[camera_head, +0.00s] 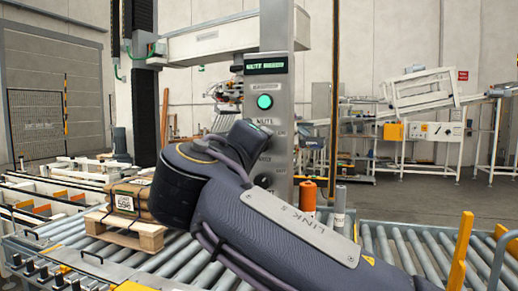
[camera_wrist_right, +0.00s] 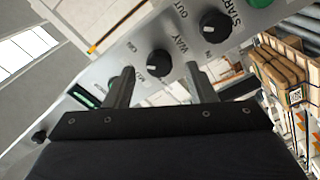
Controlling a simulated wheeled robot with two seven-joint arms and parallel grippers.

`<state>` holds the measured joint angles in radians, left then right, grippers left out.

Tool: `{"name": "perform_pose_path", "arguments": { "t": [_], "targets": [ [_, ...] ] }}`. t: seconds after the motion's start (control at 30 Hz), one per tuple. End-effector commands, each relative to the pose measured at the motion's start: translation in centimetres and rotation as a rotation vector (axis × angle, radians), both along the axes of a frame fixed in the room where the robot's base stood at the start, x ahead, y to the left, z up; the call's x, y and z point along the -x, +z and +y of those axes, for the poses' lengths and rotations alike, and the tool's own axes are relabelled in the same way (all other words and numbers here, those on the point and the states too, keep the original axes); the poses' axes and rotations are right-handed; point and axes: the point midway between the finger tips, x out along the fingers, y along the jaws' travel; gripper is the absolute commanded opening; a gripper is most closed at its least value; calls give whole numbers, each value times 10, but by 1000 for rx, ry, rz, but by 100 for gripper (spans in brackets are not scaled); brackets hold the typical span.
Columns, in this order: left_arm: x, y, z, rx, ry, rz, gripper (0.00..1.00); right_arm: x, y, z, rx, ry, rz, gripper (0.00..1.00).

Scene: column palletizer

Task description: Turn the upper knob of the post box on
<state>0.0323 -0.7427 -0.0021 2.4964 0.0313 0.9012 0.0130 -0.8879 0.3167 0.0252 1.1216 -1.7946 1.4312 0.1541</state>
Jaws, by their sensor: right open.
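The grey post box (camera_head: 281,80) stands upright in the head view, with a lit display and a green lamp. In the right wrist view its panel looks tilted. The upper knob (camera_wrist_right: 159,63), black with a pale mark, sits between the fingertips of my right gripper (camera_wrist_right: 160,70). The fingers are open, one on each side of it; I cannot tell whether they touch it. The lower knob (camera_wrist_right: 213,25) is further up and right, beside the green start button (camera_wrist_right: 259,3). In the head view my right arm hides the upper knob and fingers. My left gripper is not in view.
Roller conveyors (camera_head: 395,245) run in front of and beside the post. Boxes on a wooden pallet (camera_head: 140,234) stand at the left. An orange cylinder (camera_head: 307,195) and a grey cylinder (camera_head: 340,198) stand right of the post. Yellow posts (camera_head: 461,250) rise at the right.

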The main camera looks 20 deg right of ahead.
Motion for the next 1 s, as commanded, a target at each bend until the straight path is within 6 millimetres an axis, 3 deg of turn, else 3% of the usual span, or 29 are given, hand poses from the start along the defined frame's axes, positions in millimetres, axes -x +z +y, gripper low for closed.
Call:
{"name": "perform_pose_path", "arguments": {
  "t": [0.3,0.77,0.87,0.97,1.0],
  "targets": [
    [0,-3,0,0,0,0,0,40,-2,27,-1,2,-1,50],
    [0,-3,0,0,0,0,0,43,-7,25,-4,1,16,50],
    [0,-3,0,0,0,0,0,35,-28,5,-23,10,88,50],
    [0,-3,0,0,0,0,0,26,-74,-32,-77,31,226,50],
    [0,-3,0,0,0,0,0,26,-98,-49,-112,42,295,50]
  ]
}}
